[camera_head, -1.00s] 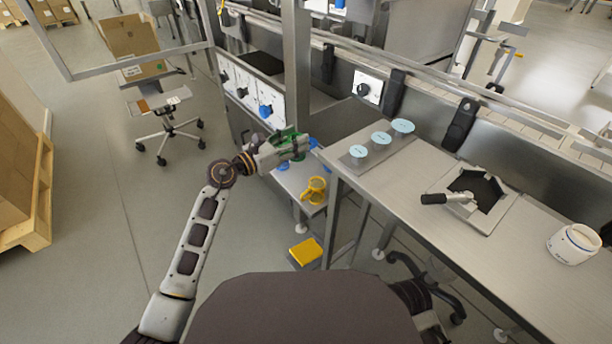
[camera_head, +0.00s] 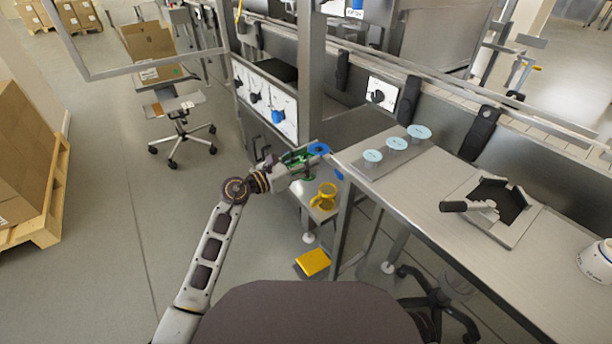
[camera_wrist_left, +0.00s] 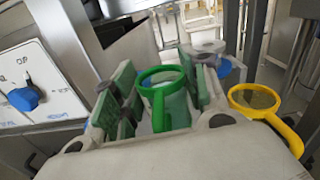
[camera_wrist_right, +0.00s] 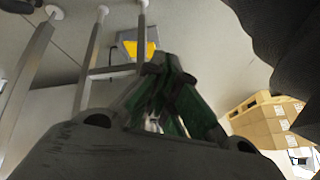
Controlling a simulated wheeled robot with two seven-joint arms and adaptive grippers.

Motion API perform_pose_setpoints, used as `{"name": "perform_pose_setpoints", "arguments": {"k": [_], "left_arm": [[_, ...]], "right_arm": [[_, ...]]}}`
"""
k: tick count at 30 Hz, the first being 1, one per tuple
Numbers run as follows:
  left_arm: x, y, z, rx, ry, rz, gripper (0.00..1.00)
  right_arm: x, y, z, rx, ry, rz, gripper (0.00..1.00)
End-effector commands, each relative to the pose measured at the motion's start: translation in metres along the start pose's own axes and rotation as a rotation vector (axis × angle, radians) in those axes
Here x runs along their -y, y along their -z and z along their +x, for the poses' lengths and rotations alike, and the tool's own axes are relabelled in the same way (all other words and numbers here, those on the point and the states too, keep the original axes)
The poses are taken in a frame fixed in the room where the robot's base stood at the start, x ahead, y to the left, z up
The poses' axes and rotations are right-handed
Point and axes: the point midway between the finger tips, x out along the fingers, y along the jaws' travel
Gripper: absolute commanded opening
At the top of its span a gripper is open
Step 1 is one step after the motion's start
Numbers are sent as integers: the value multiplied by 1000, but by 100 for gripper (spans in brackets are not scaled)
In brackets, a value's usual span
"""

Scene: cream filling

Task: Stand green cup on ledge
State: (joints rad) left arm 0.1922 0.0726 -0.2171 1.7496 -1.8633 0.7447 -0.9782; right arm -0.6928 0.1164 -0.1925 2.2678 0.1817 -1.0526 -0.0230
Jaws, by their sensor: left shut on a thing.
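The green cup (camera_wrist_left: 163,95) shows in the left wrist view with its green rim facing the camera, between the green-padded fingers of my left gripper (camera_wrist_left: 160,88). My left gripper (camera_head: 300,158) is shut on it. In the head view the gripper hangs over a low steel ledge (camera_head: 308,208) left of the bench, and the cup is mostly hidden by the fingers. A yellow cup (camera_head: 325,195) stands on this ledge; it also shows in the left wrist view (camera_wrist_left: 262,103), right of the gripper. My right gripper (camera_wrist_right: 162,75) looks shut and empty.
The steel bench (camera_head: 440,235) carries a plate with blue-topped cups (camera_head: 396,144), a tray with a dark-handled tool (camera_head: 468,206) and a white jar (camera_head: 597,262). Dial panels (camera_head: 265,98) stand behind the gripper. A yellow pedal (camera_head: 313,262) is on the floor.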

Motion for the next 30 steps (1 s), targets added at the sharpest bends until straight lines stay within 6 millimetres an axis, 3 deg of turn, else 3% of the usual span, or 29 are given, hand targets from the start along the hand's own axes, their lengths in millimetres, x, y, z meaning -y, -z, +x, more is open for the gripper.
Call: {"name": "perform_pose_setpoints", "arguments": {"k": [16,30], "left_arm": [[-1,9,0,0,0,0,12],[-2,44,0,1,0,0,12]], "right_arm": [[0,-3,7,-17,6,7,0],[-2,-19,38,-78,31,42,0]]}}
